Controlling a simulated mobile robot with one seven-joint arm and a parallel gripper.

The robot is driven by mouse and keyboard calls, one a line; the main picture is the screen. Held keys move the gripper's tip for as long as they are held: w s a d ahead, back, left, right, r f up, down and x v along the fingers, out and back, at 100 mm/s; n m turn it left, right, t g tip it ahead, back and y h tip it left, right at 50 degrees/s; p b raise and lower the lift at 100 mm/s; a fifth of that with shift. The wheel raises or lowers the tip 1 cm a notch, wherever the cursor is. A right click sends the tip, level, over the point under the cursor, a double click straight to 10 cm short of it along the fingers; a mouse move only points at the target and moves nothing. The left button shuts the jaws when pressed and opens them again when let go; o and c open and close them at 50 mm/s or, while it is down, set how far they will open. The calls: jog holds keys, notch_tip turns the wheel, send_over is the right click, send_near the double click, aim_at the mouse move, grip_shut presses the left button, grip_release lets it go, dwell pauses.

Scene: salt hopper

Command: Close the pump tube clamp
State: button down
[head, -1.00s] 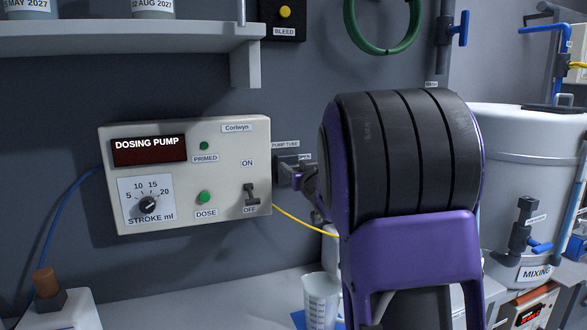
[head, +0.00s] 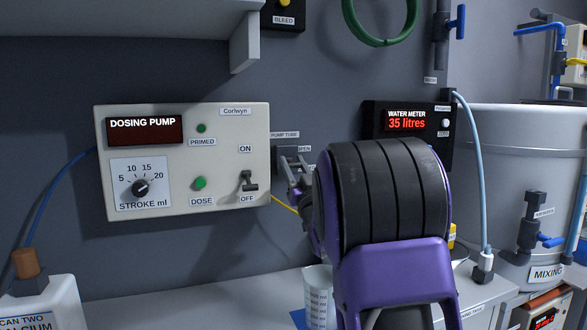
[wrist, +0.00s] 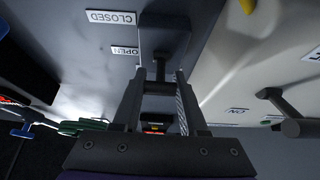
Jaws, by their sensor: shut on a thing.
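The pump tube clamp (head: 287,155) is a small dark block on the wall, just right of the dosing pump (head: 187,158). An OPEN label (head: 304,149) is beside it. In the wrist view the clamp body (wrist: 165,38) is at top centre, next to upside-down OPEN (wrist: 125,51) and CLOSED (wrist: 111,17) labels. My gripper (head: 296,183) is at the clamp; in the wrist view its fingers (wrist: 160,75) are shut on the clamp's dark lever (wrist: 159,88). The lever's exact angle is hard to tell, and my arm hides part of the area in the head view.
The pump's toggle switch (head: 249,181) stands out close to the left of my gripper. A water meter (head: 407,128) is on the wall to the right. A measuring beaker (head: 318,297) stands on the bench below my arm. A shelf (head: 130,22) overhangs at upper left.

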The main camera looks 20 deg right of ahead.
jog(key=shift+w+f+t, duration=0.1)
jog(key=shift+f+t, duration=0.15)
jog(key=shift+t, duration=0.5)
jog(key=shift+f+t, duration=0.2)
jog(key=shift+t, duration=0.55)
jog(key=shift+c, duration=2.2)
grip_release()
jog(key=shift+f, duration=0.1)
jog(key=shift+f, duration=0.15)
jog(key=s, duration=1.3)
jog(key=shift+f, duration=0.2)
jog(key=shift+w, duration=0.1)
